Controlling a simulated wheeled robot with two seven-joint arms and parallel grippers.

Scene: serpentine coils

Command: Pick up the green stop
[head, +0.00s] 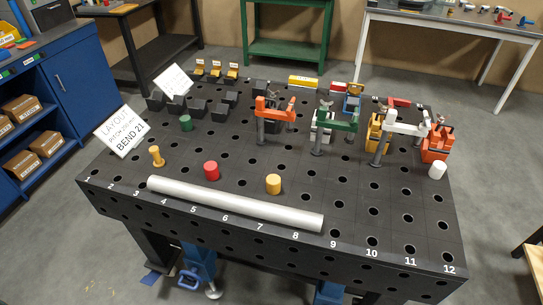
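The green stop (186,123) is a short green cylinder standing upright on the black perforated table (130,185), left of its middle and behind the yellow peg. Nothing touches it from the front. Neither of my grippers shows in the head view.
A yellow peg (156,156), a red stop (211,171) and a yellow stop (273,184) stand behind a long pale tube (235,204). Black blocks (198,107) sit behind the green stop. Clamps with orange (275,112), green (336,122) and white (407,127) arms stand right. A white stop (437,170) is at far right.

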